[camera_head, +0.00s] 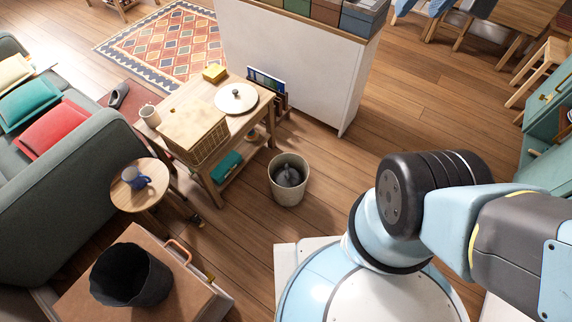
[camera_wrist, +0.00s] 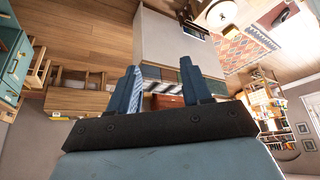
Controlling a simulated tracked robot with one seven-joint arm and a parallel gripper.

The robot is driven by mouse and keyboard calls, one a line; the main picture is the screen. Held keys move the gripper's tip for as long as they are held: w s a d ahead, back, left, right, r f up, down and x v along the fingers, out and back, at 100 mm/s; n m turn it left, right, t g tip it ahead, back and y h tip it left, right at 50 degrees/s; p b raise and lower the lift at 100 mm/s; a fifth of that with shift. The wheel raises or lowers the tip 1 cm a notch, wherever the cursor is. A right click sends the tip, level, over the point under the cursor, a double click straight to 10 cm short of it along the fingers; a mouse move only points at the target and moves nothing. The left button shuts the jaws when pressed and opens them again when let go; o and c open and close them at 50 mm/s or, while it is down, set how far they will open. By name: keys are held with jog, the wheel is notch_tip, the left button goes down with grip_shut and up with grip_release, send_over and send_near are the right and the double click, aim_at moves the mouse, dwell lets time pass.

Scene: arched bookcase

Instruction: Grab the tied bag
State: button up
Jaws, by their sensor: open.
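A dark grey tied bag (camera_head: 289,175) sits inside a cream round bin (camera_head: 289,194) on the wooden floor, in the middle of the head view. Its gathered top shows within the rim, and the bin wall hides its lower part. My gripper (camera_wrist: 160,65) shows in the wrist view with its two dark blue fingers apart and nothing between them. It is out of sight in the head view, where only my arm shows at the right. I cannot make out the bag in the wrist view.
A wooden side table (camera_head: 219,125) with a wicker basket (camera_head: 194,136) stands left of the bin. A round stool (camera_head: 156,185) holds a blue mug (camera_head: 136,178). A black open bin (camera_head: 131,274) stands front left. A white partition (camera_head: 296,62) is behind. Floor right of the bin is clear.

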jog(key=w+a+f, duration=0.2)
jog(key=w+f, duration=0.1)
jog(key=w, duration=0.4)
jog(key=w+a+f+g+y, duration=0.1)
jog(key=w+a+f, duration=0.25)
jog(key=w, duration=0.45)
jog(key=w+a+f, duration=0.1)
jog(key=w+f, duration=0.3)
jog(key=w, duration=0.3)
jog(key=w+a+f+g, duration=0.1)
jog(key=w+a+f, duration=0.25)
jog(key=f, duration=0.35)
jog(key=w+a+f, duration=0.2)
jog(key=w+f, duration=0.3)
jog(key=f, duration=0.2)
jog(key=w+a+f+g, duration=0.1)
jog(key=w+a+f, duration=0.1)
jog(key=w+f, duration=0.35)
jog(key=g+h, duration=0.1)
send_near(287, 172)
jog(key=shift+m, duration=0.4)
jog(key=shift+w+f, duration=0.3)
jog(key=shift+f, duration=1.5)
jog(key=shift+w+f, duration=0.3)
jog(key=shift+f, duration=1.55)
jog(key=shift+w+f, duration=0.3)
jog(key=shift+f, duration=1.5)
jog(key=shift+c, duration=0.4)
